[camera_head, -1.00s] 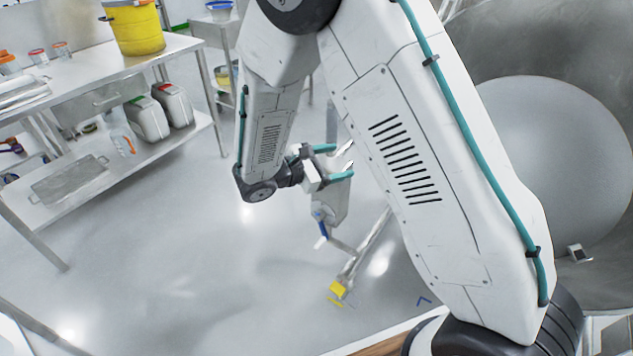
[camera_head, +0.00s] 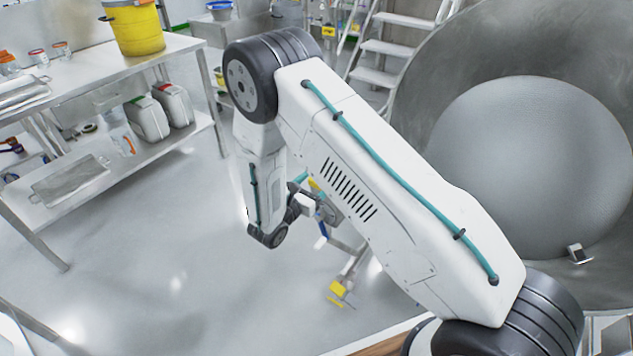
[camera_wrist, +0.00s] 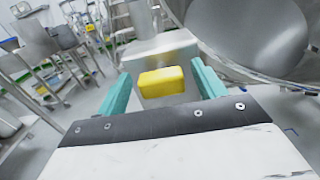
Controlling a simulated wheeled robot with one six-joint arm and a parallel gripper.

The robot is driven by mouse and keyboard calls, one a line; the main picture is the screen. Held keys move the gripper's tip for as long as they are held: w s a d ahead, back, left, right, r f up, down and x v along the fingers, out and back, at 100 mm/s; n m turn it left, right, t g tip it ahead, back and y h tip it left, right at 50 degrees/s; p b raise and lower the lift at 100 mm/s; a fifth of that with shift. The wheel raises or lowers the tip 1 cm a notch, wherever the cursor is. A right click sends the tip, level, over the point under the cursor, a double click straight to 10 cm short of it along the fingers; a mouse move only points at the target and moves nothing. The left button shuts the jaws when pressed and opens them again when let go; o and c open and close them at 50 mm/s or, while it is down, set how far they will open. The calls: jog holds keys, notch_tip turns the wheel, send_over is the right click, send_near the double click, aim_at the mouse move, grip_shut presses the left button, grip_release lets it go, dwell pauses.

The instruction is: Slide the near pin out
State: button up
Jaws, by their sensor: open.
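A yellow block-shaped grip (camera_wrist: 162,82), which looks like the pin's handle, shows in front of a grey metal plate (camera_wrist: 150,47) in the wrist view. My gripper (camera_wrist: 161,70) is open, with one teal finger on each side of the yellow grip and a visible gap on both sides. In the head view my gripper (camera_head: 303,184) is partly hidden behind my arm. The pin's shaft and any other pin cannot be made out.
The large steel bowl (camera_head: 430,100) fills the right side. A stand with a yellow foot piece (camera_head: 338,289) is on the floor below my gripper. A steel table (camera_head: 190,46) with a yellow bucket (camera_head: 137,30) is at left. Steps (camera_head: 388,48) stand behind. The left floor is clear.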

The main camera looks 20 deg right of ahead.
jog(key=shift+w+d, duration=0.25)
jog(key=shift+d, duration=0.2)
jog(key=c, duration=1.4)
jog(key=shift+v, duration=1.35)
jog(key=o, duration=1.4)
jog(key=shift+a, duration=0.15)
jog(key=shift+s, duration=0.1)
